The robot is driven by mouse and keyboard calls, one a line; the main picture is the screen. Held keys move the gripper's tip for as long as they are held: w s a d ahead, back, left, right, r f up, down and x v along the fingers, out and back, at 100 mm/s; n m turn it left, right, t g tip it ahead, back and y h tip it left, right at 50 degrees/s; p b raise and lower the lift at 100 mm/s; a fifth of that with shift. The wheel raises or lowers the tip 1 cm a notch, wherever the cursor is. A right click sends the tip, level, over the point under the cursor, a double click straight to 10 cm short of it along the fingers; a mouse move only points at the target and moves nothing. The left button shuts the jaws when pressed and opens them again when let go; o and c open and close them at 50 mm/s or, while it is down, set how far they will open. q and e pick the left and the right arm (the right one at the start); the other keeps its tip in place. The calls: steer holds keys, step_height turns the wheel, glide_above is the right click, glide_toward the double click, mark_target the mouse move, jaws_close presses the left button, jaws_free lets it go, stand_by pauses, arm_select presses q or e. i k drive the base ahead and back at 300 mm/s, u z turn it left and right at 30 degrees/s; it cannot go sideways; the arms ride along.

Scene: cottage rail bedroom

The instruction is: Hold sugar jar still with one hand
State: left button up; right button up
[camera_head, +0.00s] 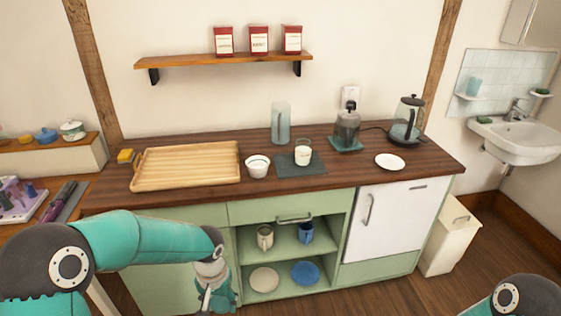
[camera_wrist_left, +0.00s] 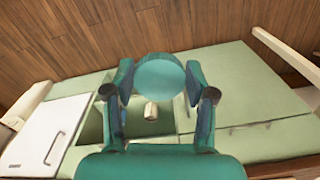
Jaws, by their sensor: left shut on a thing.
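My left gripper (camera_head: 207,301) hangs low in front of the green cabinet, below the counter's front edge. In the left wrist view its fingers (camera_wrist_left: 160,80) are closed around a round, flat-looking teal thing (camera_wrist_left: 160,82). I cannot tell whether this is a lid or part of a jar. A small white jar-like vessel (camera_head: 303,155) stands upright on a dark mat on the counter, and a white pot (camera_head: 257,167) stands left of it. I cannot tell which is the sugar jar. Both stand apart from my left gripper. My right gripper is out of view.
The wooden counter (camera_head: 345,175) carries a wooden tray (camera_head: 187,168), a glass pitcher (camera_head: 280,122), a coffee grinder (camera_head: 347,127), a kettle (camera_head: 405,120) and a white plate (camera_head: 390,161). Mugs and plates stand on open shelves beneath. A bin (camera_head: 447,238) stands at right.

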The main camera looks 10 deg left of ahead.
mark_target(303, 152)
steer(key=i, duration=0.85)
steer(key=u, duration=0.05)
